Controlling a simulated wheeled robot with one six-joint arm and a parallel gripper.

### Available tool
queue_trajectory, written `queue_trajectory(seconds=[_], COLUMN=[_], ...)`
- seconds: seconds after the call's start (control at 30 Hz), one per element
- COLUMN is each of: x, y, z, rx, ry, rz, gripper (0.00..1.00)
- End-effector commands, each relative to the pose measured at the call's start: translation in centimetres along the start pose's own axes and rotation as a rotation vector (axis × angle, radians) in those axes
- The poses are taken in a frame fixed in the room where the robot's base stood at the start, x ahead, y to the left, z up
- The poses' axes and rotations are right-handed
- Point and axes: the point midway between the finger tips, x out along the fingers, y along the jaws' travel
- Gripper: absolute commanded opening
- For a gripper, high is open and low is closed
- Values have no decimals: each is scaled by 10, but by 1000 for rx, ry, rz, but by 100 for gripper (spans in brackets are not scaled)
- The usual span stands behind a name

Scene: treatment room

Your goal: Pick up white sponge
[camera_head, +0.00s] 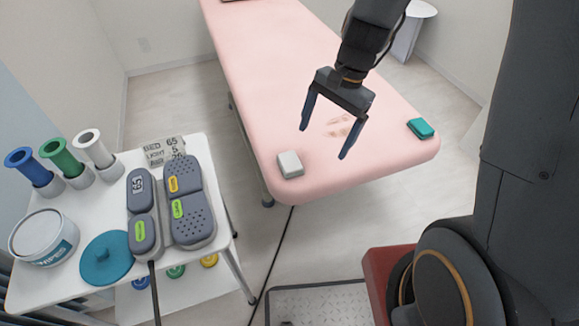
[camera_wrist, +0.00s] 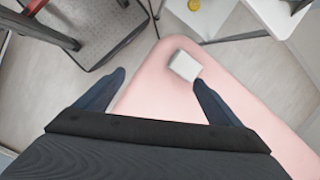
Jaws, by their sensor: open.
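The white sponge (camera_head: 290,164) lies on the near left corner of the pink treatment bed (camera_head: 265,60). My gripper (camera_head: 324,143) is open and empty above the bed, to the right of the sponge in the head view. In the wrist view the sponge (camera_wrist: 185,66) lies beyond the tips of my gripper (camera_wrist: 157,80), nearer the right finger. Nothing is between the fingers, and the sponge is fully visible.
A teal sponge (camera_head: 420,128) lies on the bed's right corner. A brownish smudge (camera_head: 341,126) marks the bed. On the left, a white cart (camera_head: 90,211) holds cylinders, a wipes tub (camera_head: 44,238), a teal lid (camera_head: 106,258) and grey control pads (camera_head: 188,205).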

Motion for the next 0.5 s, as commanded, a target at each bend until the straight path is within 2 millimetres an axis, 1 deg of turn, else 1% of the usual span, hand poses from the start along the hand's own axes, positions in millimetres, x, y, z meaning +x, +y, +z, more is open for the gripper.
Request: queue_trajectory(seconds=[0.03, 0.1, 0.2, 0.33, 0.5], x=[20, 38, 57, 70, 84], y=[-14, -32, -50, -64, -68], z=[-7, -13, -19, -23, -22], rx=[90, 216, 353, 452, 480], ry=[-30, -67, -110, -140, -150], rz=[-8, -22, -36, -44, -45], gripper=[88, 88, 88, 88, 88])
